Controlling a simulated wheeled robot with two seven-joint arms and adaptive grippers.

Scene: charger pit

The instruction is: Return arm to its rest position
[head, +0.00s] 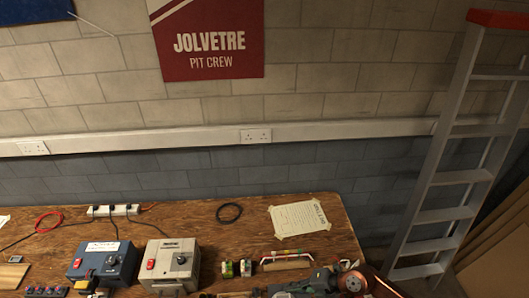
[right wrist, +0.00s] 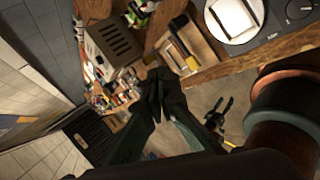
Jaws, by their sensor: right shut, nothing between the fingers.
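My right gripper (head: 300,288) shows at the bottom edge of the head view, low over the front of the wooden bench (head: 190,222), partly cut off by the frame. In the right wrist view its dark fingers (right wrist: 155,88) are together with nothing between them. The bench's objects lie beyond the fingertips there. My copper-coloured arm parts show beside the gripper in the head view. I do not see my left gripper in either view for certain.
A blue charger box (head: 92,262) and a grey one (head: 171,263) stand on the bench. A power strip (head: 113,210), black cable ring (head: 229,212) and paper sheet (head: 300,219) lie behind. Small items crowd the front. A ladder (head: 452,176) leans at the right.

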